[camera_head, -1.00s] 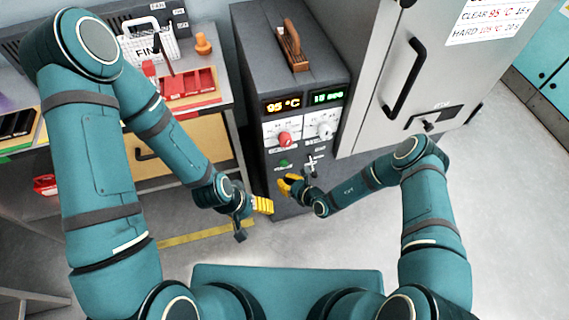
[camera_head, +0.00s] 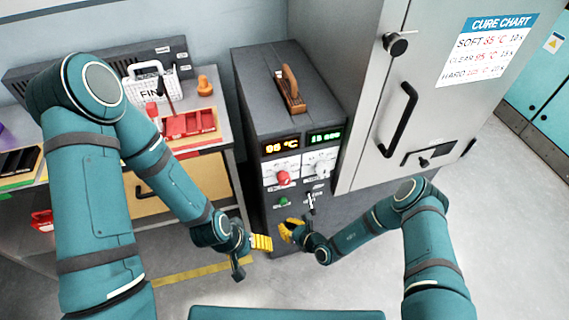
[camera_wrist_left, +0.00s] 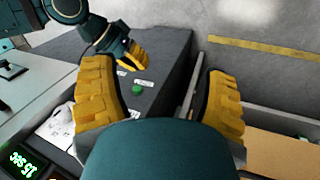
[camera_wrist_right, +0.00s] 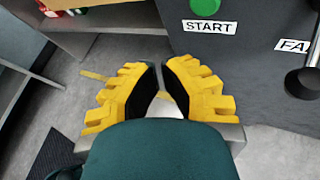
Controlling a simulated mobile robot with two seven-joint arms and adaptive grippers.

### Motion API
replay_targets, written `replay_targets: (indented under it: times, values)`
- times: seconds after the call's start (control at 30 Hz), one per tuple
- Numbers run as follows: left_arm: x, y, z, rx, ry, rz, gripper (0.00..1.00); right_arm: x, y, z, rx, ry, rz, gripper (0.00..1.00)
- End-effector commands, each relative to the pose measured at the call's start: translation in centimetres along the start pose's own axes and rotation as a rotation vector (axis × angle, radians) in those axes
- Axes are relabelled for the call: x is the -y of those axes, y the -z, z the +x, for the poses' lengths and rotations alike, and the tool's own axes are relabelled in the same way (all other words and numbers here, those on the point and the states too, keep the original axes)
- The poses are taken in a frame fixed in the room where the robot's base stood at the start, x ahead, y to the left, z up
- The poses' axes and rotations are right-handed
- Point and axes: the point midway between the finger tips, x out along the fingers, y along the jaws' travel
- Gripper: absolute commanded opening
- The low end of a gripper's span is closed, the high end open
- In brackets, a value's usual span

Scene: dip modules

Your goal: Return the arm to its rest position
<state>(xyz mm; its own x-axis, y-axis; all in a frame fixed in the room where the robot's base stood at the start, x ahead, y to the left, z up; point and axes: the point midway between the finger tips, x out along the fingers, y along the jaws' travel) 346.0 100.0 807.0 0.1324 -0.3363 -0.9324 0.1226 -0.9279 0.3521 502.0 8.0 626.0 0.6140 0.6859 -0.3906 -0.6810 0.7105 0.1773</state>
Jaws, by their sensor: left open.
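My left gripper (camera_head: 262,243) hangs at the lower left front of the dark control box (camera_head: 252,85). Its yellow fingers stand wide apart with nothing between them in the left wrist view (camera_wrist_left: 160,95). My right gripper (camera_head: 289,231) is in front of the box, below its control panel. In the right wrist view (camera_wrist_right: 160,68) its fingertips lean close together, with a narrow gap and no object visible between them. The green start button (camera_wrist_right: 205,6) and its label are ahead of it, apart from the fingers. Both arms are bent at the elbow.
A grey cabinet (camera_head: 362,130) with a black handle (camera_head: 397,120) stands right of the box. A workbench with a red tray (camera_head: 190,124), a white basket (camera_head: 150,85) and an orange knob-like piece (camera_head: 205,85) is at left. Open floor (camera_head: 500,200) lies at right.

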Motion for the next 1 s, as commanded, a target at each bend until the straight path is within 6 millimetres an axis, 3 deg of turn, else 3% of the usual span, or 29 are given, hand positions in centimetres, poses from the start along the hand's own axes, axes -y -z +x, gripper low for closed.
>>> replay_targets:
  times: [0.27,0.37,0.47,0.6,0.7,0.83,1.0]
  values:
    - [0.1,1.0,0.1,-0.026,0.003,-0.008,0.74,0.0,0.0,0.0,0.0,0.0,0.0,0.0]
    - [0.1,1.4,0.1,-0.038,0.004,-0.011,0.74,-1.5,-0.7,-0.6,-0.022,-0.09,-0.053,0.0]
    - [0.1,1.3,0.1,-0.035,0.004,-0.011,0.74,-4.2,-1.4,-2.1,-0.071,-0.247,-0.153,0.0]
    - [0.1,1.3,0.1,-0.035,0.004,-0.01,0.74,-7.9,-1.7,-5.8,-0.175,-0.494,-0.352,0.0]
    - [0.1,1.3,0.1,-0.035,0.004,-0.01,0.74,-9.6,-1.4,-9.1,-0.258,-0.649,-0.521,0.0]
    - [0.1,1.3,0.1,-0.035,0.004,-0.01,0.74,-10.3,-1.0,-13.4,-0.363,-0.811,-0.765,0.0]
    - [0.1,1.3,0.1,-0.035,0.003,-0.01,0.74,-9.0,-1.1,-18.3,-0.482,-0.948,-1.121,0.0]
